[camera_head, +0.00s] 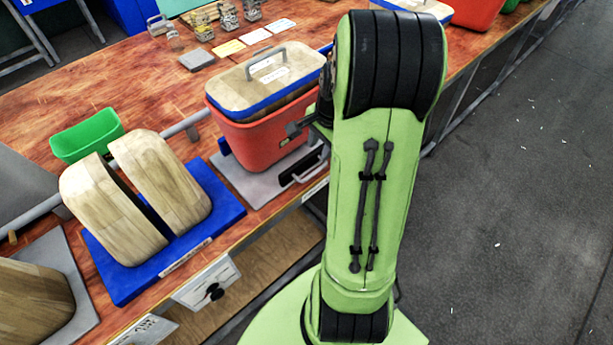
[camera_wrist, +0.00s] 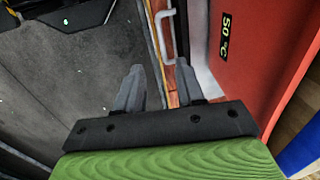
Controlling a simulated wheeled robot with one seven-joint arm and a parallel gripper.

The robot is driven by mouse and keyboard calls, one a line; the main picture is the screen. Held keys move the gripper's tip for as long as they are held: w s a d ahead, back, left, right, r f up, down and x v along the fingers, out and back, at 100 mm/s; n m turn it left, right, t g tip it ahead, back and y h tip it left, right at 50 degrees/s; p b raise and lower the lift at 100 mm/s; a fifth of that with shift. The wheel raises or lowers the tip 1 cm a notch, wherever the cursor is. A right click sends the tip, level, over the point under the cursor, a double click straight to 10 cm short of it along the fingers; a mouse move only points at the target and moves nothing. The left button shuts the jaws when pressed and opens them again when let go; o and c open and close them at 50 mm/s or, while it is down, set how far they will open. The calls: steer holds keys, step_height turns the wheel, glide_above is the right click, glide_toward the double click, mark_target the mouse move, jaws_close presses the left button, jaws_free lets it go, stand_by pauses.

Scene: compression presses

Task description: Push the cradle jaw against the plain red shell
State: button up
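A red shell (camera_head: 262,142) with a wooden, blue-rimmed lid stands on a grey plate (camera_head: 250,188) in the head view. A grey piece with a dark handle slot (camera_head: 303,172) is at its front right; I cannot tell whether this is the cradle jaw. In the wrist view a red wall (camera_wrist: 262,75) marked "50 °C" fills the right side. My gripper (camera_wrist: 158,85) is open there, its two grey fingers apart, left of that wall. A pale grey handle (camera_wrist: 165,22) shows beyond the fingertips. In the head view my arm hides most of the gripper.
Two wooden blocks (camera_head: 130,200) stand on a blue base (camera_head: 120,285) at the left, before a green bin (camera_head: 87,134). Cards and small metal parts lie at the back of the wooden bench (camera_head: 140,85). Open grey floor (camera_head: 510,200) lies to the right.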

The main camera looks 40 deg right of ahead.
mark_target(310, 175)
steer(key=w+f+b, duration=0.1)
steer(key=f, duration=0.7)
steer(key=w+f+b, duration=0.1)
steer(key=f, duration=0.4)
steer(key=shift+w+a+b, duration=0.2)
steer(key=shift+w+b, duration=0.15)
jaws_close()
